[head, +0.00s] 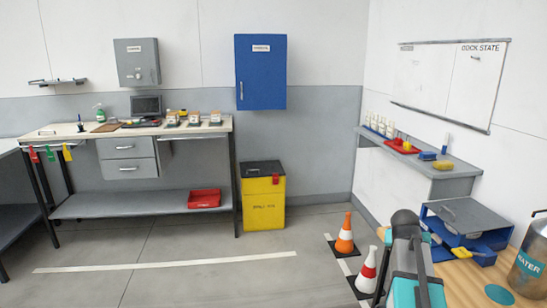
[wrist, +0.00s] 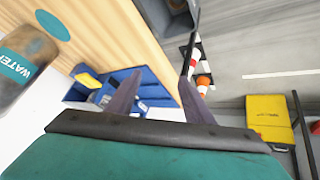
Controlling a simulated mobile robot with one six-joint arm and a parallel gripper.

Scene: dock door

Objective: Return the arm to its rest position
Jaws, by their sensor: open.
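My gripper (wrist: 159,78) shows in the wrist view with its two dark fingers apart and nothing between them. Behind the fingers, in the wrist view, lie a wooden top (wrist: 115,35) and a blue bin unit (wrist: 150,88) with a yellow item in it. In the head view my teal and grey arm stands at the lower right, in front of the wooden top (head: 460,285) and left of the blue bin unit (head: 465,220). The fingertips cannot be made out in the head view.
Two orange or red and white cones (head: 344,235) stand on the floor left of my arm. A metal water canister (head: 530,260) stands on the wooden top at right. A yellow bin (head: 263,200) and a workbench (head: 140,130) are farther back. The middle floor is clear.

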